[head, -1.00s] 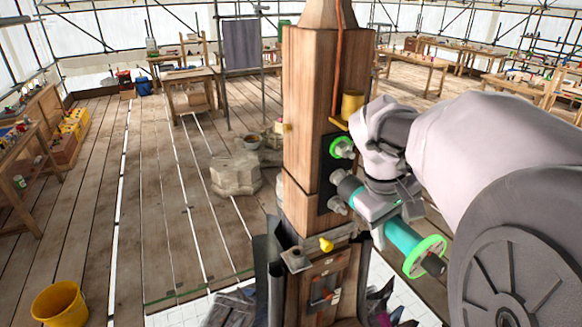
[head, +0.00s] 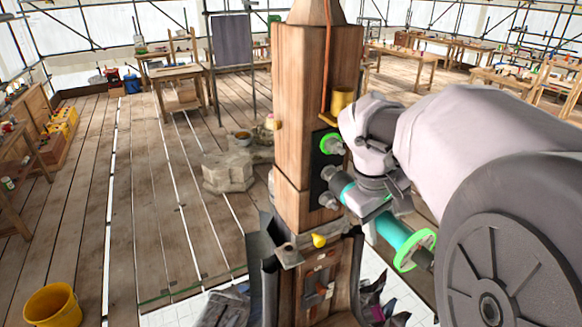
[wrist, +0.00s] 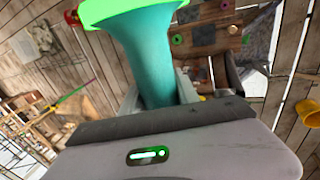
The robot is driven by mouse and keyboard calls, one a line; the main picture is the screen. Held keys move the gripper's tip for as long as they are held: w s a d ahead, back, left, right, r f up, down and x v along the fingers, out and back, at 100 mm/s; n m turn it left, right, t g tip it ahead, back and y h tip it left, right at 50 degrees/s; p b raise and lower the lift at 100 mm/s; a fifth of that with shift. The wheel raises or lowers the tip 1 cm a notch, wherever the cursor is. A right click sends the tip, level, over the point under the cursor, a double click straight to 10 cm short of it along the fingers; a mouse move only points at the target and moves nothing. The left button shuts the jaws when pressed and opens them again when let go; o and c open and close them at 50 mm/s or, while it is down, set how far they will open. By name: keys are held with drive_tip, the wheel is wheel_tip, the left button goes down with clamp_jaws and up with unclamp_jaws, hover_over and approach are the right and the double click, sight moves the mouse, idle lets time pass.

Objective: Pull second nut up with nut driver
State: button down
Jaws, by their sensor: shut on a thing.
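The socket (head: 334,179) is at the plate, below a nut with a green ring (head: 331,143). It covers whatever nut is behind it, so I cannot tell how they engage. A grey nut or stud (head: 328,201) shows just below. The driver also fills the upper wrist view (wrist: 150,60).
The wooden spire (head: 292,100) stands upright in front of me. A brass-coloured cup (head: 341,98) sits on it above the gripper. A yellow knob (head: 319,240) sticks out lower down. A yellow bucket (head: 53,305) stands at left on open plank floor.

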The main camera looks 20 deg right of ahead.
drive_tip(key=shift+w, duration=0.15)
idle(0.3)
drive_tip(key=shift+w, duration=0.4)
drive_tip(key=shift+w+p, duration=0.15)
drive_tip(key=shift+p, duration=0.15)
drive_tip(key=shift+w, duration=0.45)
idle(0.4)
drive_tip(key=shift+w+a+p, duration=0.1)
drive_tip(key=shift+w+p, duration=0.25)
drive_tip(key=shift+w, duration=0.05)
idle(0.3)
